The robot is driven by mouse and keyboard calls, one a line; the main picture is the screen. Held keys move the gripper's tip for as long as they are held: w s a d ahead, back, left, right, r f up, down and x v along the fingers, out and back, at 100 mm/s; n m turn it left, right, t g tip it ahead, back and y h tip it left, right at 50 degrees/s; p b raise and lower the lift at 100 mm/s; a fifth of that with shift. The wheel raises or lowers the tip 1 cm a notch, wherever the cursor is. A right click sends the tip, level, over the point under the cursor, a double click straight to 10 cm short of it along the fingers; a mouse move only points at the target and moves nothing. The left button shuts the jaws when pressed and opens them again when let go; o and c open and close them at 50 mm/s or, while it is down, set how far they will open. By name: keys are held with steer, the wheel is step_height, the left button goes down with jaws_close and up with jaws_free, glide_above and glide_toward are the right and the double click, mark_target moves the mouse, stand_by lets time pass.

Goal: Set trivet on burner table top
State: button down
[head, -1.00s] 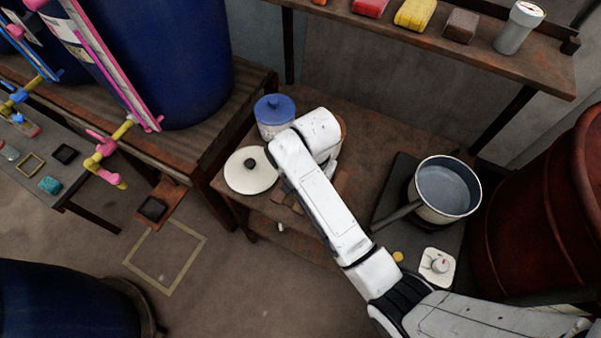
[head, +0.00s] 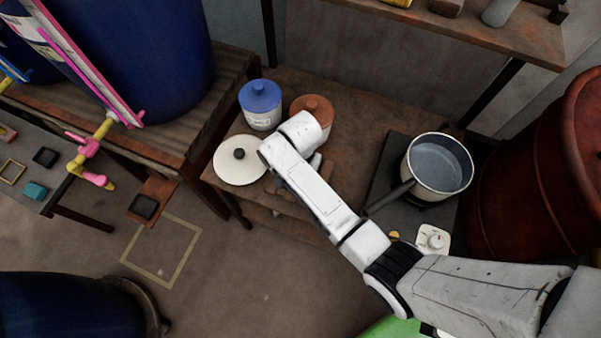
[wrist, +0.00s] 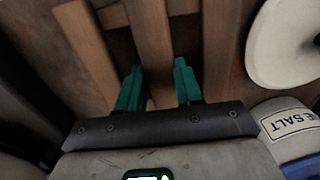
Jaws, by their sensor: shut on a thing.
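The trivet is made of brown wooden slats (wrist: 151,45) and fills much of the wrist view. My gripper (wrist: 160,85) has teal fingers on either side of its middle slat and is shut on it. In the head view my forearm hides the gripper and most of the trivet; only bits of slat (head: 290,197) show beside my arm. The burner table top (head: 352,118) is a worn brown surface beneath. I cannot tell whether the trivet touches it.
A white lid (head: 229,164), a blue-topped jar (head: 261,112) and an orange-brown canister (head: 318,106) stand close around my wrist. A saucepan (head: 437,190) sits on the dark burner (head: 382,176) at right. The table's back middle is clear. A red barrel (head: 530,170) stands at far right.

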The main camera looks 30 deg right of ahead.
steer(key=shift+f, duration=0.7)
steer(key=shift+f, duration=0.15)
steer(key=c, duration=0.7)
jaws_free()
steer(key=shift+c, duration=0.2)
step_height(320, 180, up, 12)
